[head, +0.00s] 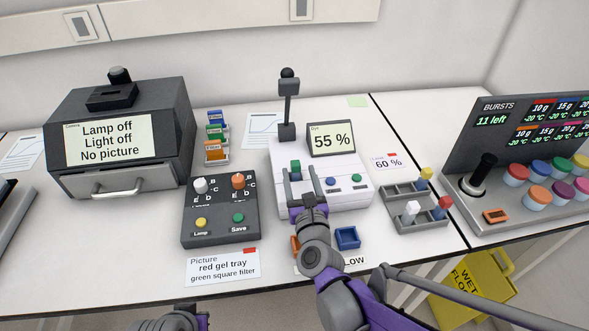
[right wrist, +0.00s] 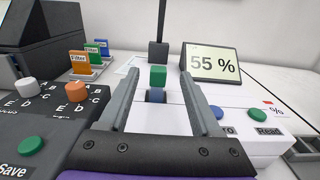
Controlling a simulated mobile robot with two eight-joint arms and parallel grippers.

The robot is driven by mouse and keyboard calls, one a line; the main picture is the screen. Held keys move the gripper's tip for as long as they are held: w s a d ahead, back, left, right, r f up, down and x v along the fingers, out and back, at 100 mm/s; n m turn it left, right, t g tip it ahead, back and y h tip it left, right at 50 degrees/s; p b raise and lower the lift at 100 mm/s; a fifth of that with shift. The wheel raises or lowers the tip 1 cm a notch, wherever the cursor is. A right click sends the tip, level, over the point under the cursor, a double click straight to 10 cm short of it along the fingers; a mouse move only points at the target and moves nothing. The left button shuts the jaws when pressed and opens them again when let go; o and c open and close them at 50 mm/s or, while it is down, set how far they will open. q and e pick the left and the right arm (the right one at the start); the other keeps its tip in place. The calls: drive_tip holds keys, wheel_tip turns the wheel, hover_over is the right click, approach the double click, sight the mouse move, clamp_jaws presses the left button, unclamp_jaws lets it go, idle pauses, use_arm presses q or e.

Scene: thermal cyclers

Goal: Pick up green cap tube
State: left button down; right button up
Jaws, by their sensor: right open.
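The green cap tube (head: 295,165) stands upright at the front left of the white device with the 55 % display. In the wrist view the cap appears in the gap between the fingertips, with space on both sides. I cannot tell whether the fingertips reach as far as the tube.
A grey rack (head: 404,190) with yellow, red and white caps stands to the right. A dark control box (head: 220,228) with knobs is close on the left. The device's rear post (head: 287,105) rises behind.

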drive_tip(key=w, duration=0.8)
drive_tip(key=shift+a+f, duration=0.15)
drive_tip(key=shift+a, duration=0.25)
clamp_jaws()
